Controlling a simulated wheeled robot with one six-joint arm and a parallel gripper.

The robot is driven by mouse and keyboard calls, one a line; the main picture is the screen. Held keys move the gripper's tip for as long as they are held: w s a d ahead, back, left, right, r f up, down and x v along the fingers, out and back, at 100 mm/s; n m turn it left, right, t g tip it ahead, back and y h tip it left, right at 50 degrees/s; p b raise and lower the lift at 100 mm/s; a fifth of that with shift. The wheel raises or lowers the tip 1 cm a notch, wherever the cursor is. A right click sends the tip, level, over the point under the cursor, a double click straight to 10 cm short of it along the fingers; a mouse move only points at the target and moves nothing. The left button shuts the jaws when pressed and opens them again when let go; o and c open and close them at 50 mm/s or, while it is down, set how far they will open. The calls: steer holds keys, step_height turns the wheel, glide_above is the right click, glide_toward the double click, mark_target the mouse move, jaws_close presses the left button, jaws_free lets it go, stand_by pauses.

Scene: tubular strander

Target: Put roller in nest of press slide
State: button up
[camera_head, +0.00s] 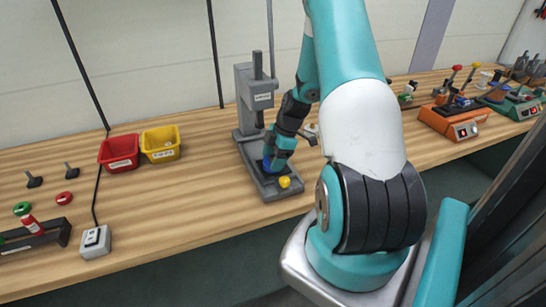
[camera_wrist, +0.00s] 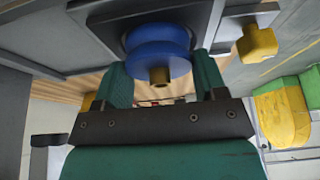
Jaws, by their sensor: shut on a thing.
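The blue roller (camera_wrist: 158,45), with a brass-coloured hub, is between the two teal fingers of my gripper (camera_wrist: 161,68) in the wrist view. My gripper is shut on it. The roller's far side is at the dark block of the press slide (camera_wrist: 108,22); the nest is mostly hidden behind it, so I cannot tell whether it is fully seated. In the head view, my gripper (camera_head: 274,160) is low over the base of the grey press (camera_head: 246,100), and a bit of the blue roller (camera_head: 266,163) shows there. A yellow knob (camera_head: 284,182) is on the slide's front right.
Red bin (camera_head: 119,152) and yellow bin (camera_head: 161,143) stand left of the press. A grey switch box (camera_head: 95,242) with a cable sits at the bench's front left. Orange (camera_head: 455,122) and green fixtures stand at right. Bench between bins and press is clear.

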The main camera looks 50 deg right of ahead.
steer(key=o, duration=1.3)
steer(key=shift+f, duration=0.1)
steer(key=b+v, duration=0.3)
steer(key=v, duration=0.9)
steer(key=w+a+r+m, duration=0.1)
steer(key=a+r, duration=0.2)
steer(key=a, duration=0.6)
steer(key=a+r+g, duration=0.1)
steer(key=a+r, duration=0.2)
steer(key=a, duration=0.6)
steer(key=w+a+r+m, duration=0.1)
steer(key=a+r, duration=0.3)
steer(key=a, duration=0.5)
steer(key=s+a+m, duration=0.1)
steer(key=s+a, duration=0.4)
steer(key=s+a+r+m+g, duration=0.1)
steer(key=s+a, duration=0.4)
steer(key=s+a+r, duration=0.1)
steer(key=s+a, duration=0.4)
steer(key=shift+a+r+m, duration=0.1)
steer(key=shift+r+m, duration=0.1)
steer(key=shift+m, duration=0.2)
